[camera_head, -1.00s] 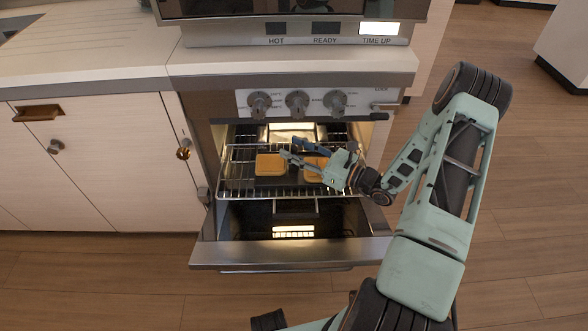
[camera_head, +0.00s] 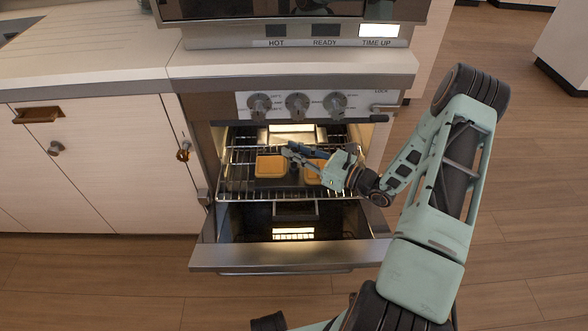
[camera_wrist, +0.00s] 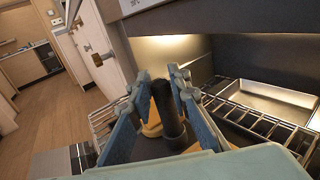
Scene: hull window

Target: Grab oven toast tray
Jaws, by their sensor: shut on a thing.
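The toast tray (camera_head: 272,183) is a dark flat plate on the pulled-out wire rack of the open oven. A square golden toast (camera_head: 270,165) lies on its left part, and a second toast (camera_head: 313,176) on its right is partly hidden by my gripper. A black upright post, the tray's handle (camera_wrist: 166,108), stands in the middle. My gripper (camera_head: 297,151) reaches over the tray from the right. In the wrist view its two blue-grey fingers (camera_wrist: 160,80) are shut on the handle, one on each side. The tray still rests on the rack.
The wire rack (camera_head: 237,170) sits above the lowered oven door (camera_head: 290,256). A metal pan (camera_wrist: 268,100) lies farther inside. Control knobs (camera_head: 297,104) are above the opening. The white counter (camera_head: 90,60) is at the left, and open wooden floor (camera_head: 520,210) at the right.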

